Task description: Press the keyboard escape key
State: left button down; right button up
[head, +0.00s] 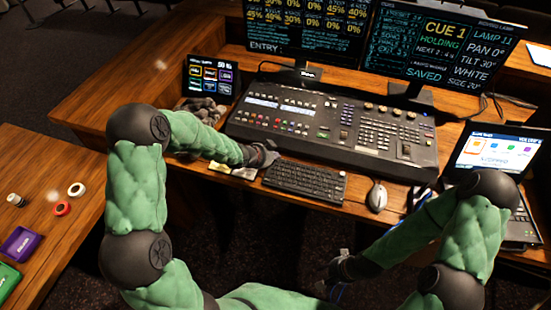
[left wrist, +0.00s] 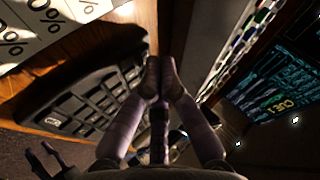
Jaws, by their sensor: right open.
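The black keyboard (head: 305,181) lies on the wooden desk in front of the mixing console. In the left wrist view the keyboard (left wrist: 95,102) is on the left, and a corner key with a pale label (left wrist: 53,122) shows; the label is too small to read surely. My left gripper (head: 272,150) is over the keyboard's far left end. In the left wrist view its fingertips (left wrist: 161,78) are together with nothing seen between them, beside the keyboard; contact cannot be told. My right gripper (head: 335,284) is open and empty, low in front of the desk edge.
The console (head: 330,128) stands right behind the keyboard. A mouse (head: 377,196) lies to its right, and papers (head: 232,170) to its left. A laptop (head: 497,150) is at the right. A small touch screen (head: 210,75) and monitors (head: 440,50) stand behind.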

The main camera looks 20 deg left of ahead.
pick_arm(q)
jog(key=shift+r, duration=0.5)
jog(key=shift+r+p, duration=0.1)
jog(key=shift+p, duration=0.25)
notch_tip(320, 180, up, 5)
jog(key=p, duration=0.4)
dwell(1.2)
